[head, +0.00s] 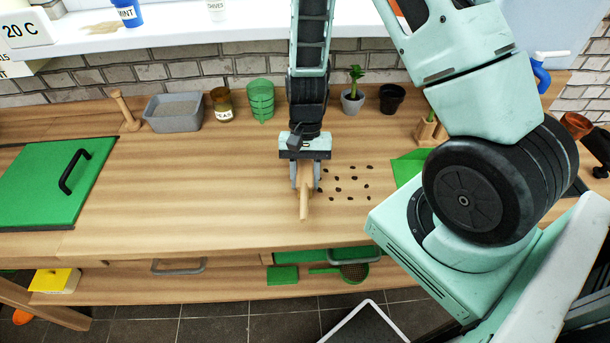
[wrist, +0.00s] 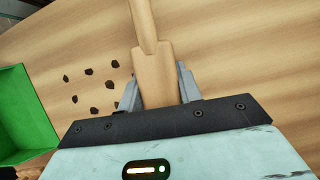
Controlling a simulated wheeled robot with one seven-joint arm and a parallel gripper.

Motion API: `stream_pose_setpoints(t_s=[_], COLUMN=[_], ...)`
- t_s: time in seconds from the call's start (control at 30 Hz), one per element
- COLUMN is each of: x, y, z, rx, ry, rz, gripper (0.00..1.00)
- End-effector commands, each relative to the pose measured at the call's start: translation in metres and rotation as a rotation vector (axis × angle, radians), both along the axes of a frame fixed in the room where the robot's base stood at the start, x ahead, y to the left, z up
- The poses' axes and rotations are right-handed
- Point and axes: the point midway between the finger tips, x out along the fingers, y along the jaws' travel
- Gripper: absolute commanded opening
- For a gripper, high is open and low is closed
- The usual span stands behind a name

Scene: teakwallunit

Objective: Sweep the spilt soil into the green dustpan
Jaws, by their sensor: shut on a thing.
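My gripper (head: 306,181) is shut on a wooden tool (head: 304,205), low over the middle of the bench. In the wrist view the tool's pale wooden body (wrist: 155,75) lies between the two grey fingers; no bristles show. Spilt soil (head: 345,184) lies as several dark crumbs on the bench just right of the gripper. The crumbs (wrist: 90,72) show left of the fingers in the wrist view. The green dustpan (head: 407,167) lies right of the soil, partly hidden behind my arm. It also shows at the left edge of the wrist view (wrist: 22,115).
At the bench's back stand a grey tub (head: 173,113), a brown jar (head: 222,104), green pots (head: 260,101), a potted plant (head: 353,92) and a black pot (head: 391,98). A green lid with a black handle (head: 55,182) is at left. The bench between is clear.

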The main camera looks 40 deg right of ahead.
Motion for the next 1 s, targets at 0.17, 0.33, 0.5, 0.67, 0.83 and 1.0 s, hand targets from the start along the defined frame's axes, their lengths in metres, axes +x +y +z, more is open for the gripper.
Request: stream_pose_setpoints(t_s=[0.17,0.33,0.5,0.67,0.83,1.0], x=[0.0,0.0,-0.005,-0.013,-0.021,-0.026], y=[0.0,-0.001,-0.007,-0.016,-0.026,-0.031], z=[-0.004,-0.004,-0.004,-0.003,-0.003,-0.002], rx=[0.0,0.0,-0.001,0.0,0.0,0.0], ry=[0.0,0.0,0.001,0.0,0.001,0.0], rz=[0.0,0.0,-0.003,-0.002,-0.003,0.0], gripper=[0.14,0.14,0.14,0.14,0.14,0.14])
